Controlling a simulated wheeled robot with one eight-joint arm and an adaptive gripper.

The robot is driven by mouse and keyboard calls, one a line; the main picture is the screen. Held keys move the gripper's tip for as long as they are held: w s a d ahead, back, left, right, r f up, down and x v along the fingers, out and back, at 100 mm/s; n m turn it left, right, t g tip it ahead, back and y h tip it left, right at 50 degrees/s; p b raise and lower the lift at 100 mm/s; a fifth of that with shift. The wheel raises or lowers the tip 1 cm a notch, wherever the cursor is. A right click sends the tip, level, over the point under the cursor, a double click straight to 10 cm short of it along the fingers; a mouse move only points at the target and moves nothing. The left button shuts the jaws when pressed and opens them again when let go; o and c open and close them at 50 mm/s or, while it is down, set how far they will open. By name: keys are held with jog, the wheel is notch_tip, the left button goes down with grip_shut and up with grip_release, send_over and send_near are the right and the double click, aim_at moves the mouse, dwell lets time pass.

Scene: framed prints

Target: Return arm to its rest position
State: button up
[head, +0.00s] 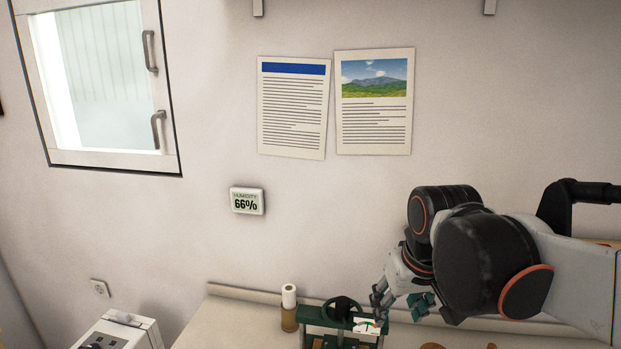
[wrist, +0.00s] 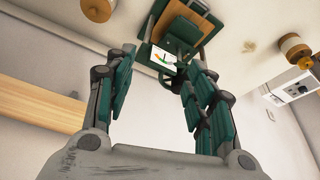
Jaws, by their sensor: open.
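My arm (head: 500,260) reaches in from the right in the head view, bent, with its gripper (head: 400,302) hanging low in front of the wall. The gripper is open. In the wrist view its two green-padded fingers (wrist: 158,72) stand apart with nothing held between them. A green device (head: 312,316) with a dark handwheel and a small gauge is beside the gripper in the head view, partly hidden by it. In the wrist view the gauge (wrist: 163,57) shows beyond the fingertips; I cannot tell how far away it is.
A white roll on a tan spool (head: 289,308) stands left of the device on a pale worktop (head: 240,308). A white box (head: 125,330) is at lower left. Two printed sheets (head: 293,108) (head: 374,101), a humidity display (head: 247,201) reading 66% and a window (head: 100,80) are on the wall.

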jog(key=s+d+f+m+t+b, duration=0.1)
jog(key=s+d+f+t+b, duration=0.2)
jog(key=s+f, duration=0.6)
jog(key=shift+s+d+b, duration=0.6)
jog(key=shift+s+b, duration=0.25)
jog(key=shift+b, duration=0.05)
